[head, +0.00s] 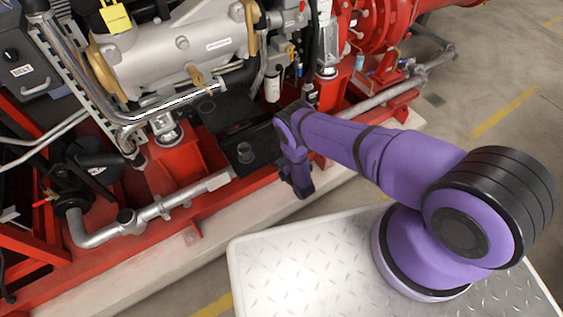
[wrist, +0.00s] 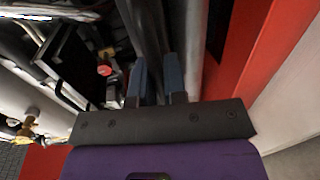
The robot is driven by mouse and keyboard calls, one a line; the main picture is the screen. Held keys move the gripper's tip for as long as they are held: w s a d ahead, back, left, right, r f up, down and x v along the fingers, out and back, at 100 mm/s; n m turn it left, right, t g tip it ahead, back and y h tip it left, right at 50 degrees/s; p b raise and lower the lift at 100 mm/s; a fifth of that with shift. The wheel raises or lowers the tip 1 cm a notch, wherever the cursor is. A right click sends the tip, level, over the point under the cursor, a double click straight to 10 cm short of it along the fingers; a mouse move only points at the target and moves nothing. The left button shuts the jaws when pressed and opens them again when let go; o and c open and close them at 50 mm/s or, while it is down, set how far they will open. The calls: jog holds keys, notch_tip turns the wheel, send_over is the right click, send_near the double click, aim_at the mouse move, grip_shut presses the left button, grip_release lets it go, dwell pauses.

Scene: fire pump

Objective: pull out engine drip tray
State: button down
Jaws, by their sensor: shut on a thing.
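A black tray-like part (head: 248,150) lies low under the engine, inside the red frame; I take it for the engine drip tray. A round dark fitting shows on it, and my arm hides its right end. In the wrist view, the two blue-grey fingers of my gripper (wrist: 158,80) are shut on a dark, narrow edge (wrist: 150,35) that runs away between them. I take this edge for part of the tray, but its full shape is hidden. In the head view my arm reaches down beside the tray, and the fingertips cannot be made out.
A red frame rail (wrist: 258,60) runs close to the right of my gripper. A silver pipe (head: 160,207) runs along the front of the frame. The grey engine (head: 170,55) stands above the tray. Open concrete floor (head: 490,85) lies to the right.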

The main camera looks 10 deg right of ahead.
jog(key=shift+f+v, duration=0.2)
jog(key=shift+v, duration=0.75)
jog(key=shift+f+v, duration=0.2)
jog(key=shift+v, duration=0.75)
jog(key=shift+s+d, duration=0.1)
jog(key=c, duration=1.2)
grip_release()
jog(key=v, duration=1)
jog(key=shift+s, duration=0.35)
jog(key=shift+w+r, duration=0.1)
